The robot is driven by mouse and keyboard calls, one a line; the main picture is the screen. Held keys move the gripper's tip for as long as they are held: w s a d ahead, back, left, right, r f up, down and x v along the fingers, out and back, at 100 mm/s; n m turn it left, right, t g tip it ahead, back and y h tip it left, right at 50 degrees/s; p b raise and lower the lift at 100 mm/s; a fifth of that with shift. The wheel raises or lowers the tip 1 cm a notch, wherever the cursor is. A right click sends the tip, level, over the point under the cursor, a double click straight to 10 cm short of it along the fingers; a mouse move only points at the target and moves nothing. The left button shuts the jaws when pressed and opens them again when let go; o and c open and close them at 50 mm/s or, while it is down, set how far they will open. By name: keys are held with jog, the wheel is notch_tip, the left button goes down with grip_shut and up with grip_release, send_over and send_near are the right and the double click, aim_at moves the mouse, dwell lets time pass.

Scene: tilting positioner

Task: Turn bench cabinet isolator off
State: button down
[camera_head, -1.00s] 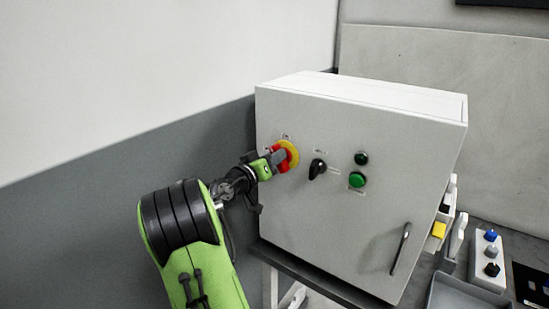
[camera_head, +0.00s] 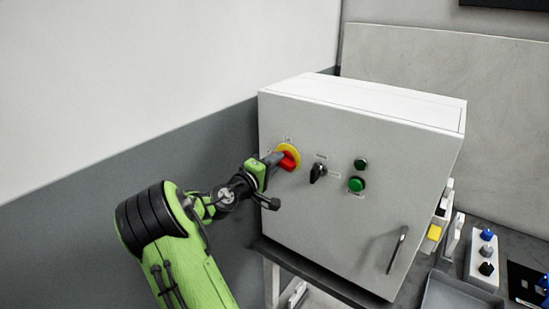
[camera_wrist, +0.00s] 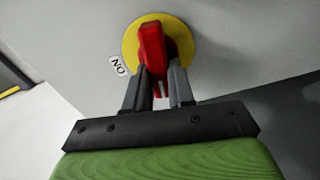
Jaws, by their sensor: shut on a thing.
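The isolator is a red handle (camera_head: 289,161) on a round yellow plate (camera_head: 291,149), at the upper left of the grey cabinet door (camera_head: 340,235). My gripper (camera_head: 272,160) reaches it from the left and is shut on the red handle. In the wrist view the handle (camera_wrist: 152,45) stands between the two grey fingers (camera_wrist: 158,85), with the yellow plate (camera_wrist: 183,40) behind it. An "ON" label (camera_wrist: 117,66) is beside the plate at its lower left. The fingers cover the handle's lower part, and any other label there is hidden.
A black selector knob (camera_head: 318,170) and two green buttons (camera_head: 357,184) sit right of the isolator. A door handle (camera_head: 398,249) is at the lower right. A grey tray (camera_head: 455,295) and a control box with knobs (camera_head: 486,262) lie on the bench at right.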

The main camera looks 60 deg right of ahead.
jog(key=shift+n+p, duration=0.5)
jog(key=shift+n, duration=0.4)
jog(key=c, duration=1)
grip_release()
jog(key=shift+d+f, duration=0.1)
jog(key=shift+o, duration=0.2)
jog(key=w+a+b, duration=0.2)
jog(key=a, duration=1.3)
jog(key=shift+w+a+b, duration=0.25)
jog(key=shift+a+b, duration=0.05)
jog(key=shift+b, duration=0.1)
